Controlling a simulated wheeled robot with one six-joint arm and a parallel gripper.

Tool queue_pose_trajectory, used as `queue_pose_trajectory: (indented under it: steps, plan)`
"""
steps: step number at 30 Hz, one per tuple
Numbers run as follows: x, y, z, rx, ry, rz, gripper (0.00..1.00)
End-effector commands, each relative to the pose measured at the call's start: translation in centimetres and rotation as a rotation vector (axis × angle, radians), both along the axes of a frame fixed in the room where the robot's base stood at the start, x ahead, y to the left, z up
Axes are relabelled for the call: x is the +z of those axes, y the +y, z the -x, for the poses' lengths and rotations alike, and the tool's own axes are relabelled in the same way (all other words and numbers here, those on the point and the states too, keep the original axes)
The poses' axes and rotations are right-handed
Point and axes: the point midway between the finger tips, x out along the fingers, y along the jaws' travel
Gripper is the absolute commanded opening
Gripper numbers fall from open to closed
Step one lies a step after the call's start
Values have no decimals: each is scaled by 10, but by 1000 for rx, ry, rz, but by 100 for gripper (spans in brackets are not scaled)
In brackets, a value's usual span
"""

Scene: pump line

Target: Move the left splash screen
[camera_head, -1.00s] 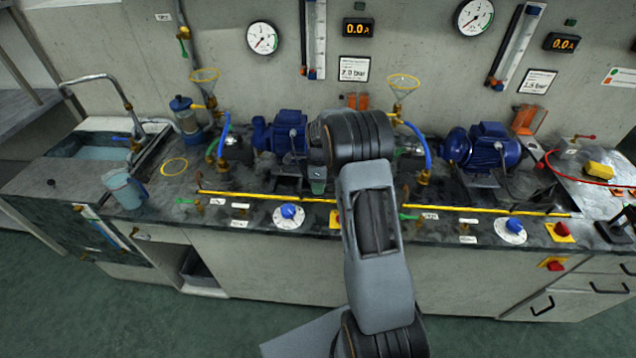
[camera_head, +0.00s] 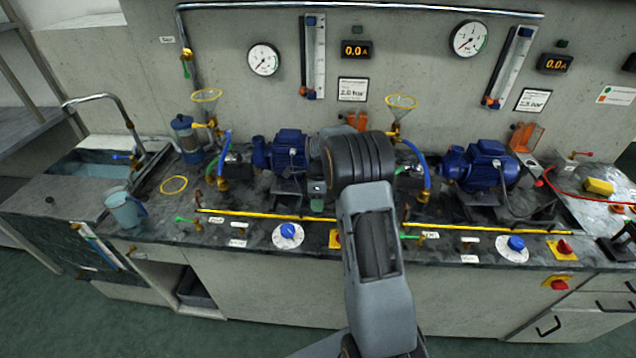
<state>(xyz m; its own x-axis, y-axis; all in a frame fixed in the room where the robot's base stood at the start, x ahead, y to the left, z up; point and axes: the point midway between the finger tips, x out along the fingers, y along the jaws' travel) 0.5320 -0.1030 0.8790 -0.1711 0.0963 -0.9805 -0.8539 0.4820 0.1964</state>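The left splash screen appears to be the small orange translucent panel (camera_head: 353,121) at the foot of the wall, behind the left pump's right end. My arm hides its lower part. A similar orange panel (camera_head: 525,137), the right one, stands behind the right blue pump motor (camera_head: 487,167). The left blue pump motor (camera_head: 289,148) sits left of my arm. My arm rises from the bottom of the picture and its dark joint covers the bench middle. My gripper's fingers cannot be made out behind the arm.
Two clear funnels (camera_head: 206,97) (camera_head: 401,103) with yellow rims stand above blue hoses. A yellow bar (camera_head: 268,214) runs along the bench front, by dial knobs (camera_head: 288,235). A jug (camera_head: 125,210) and a sink (camera_head: 92,163) are at left. A yellow box (camera_head: 598,187) lies at right.

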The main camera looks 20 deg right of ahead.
Motion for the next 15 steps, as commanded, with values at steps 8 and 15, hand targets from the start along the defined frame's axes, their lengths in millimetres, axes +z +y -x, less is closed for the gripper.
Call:
queue_pose_trajectory:
  steps: [8,15]
  plan:
    - [57,-6,-11,-1,-4,1,38]
    - [96,-10,-17,-1,-3,1,38]
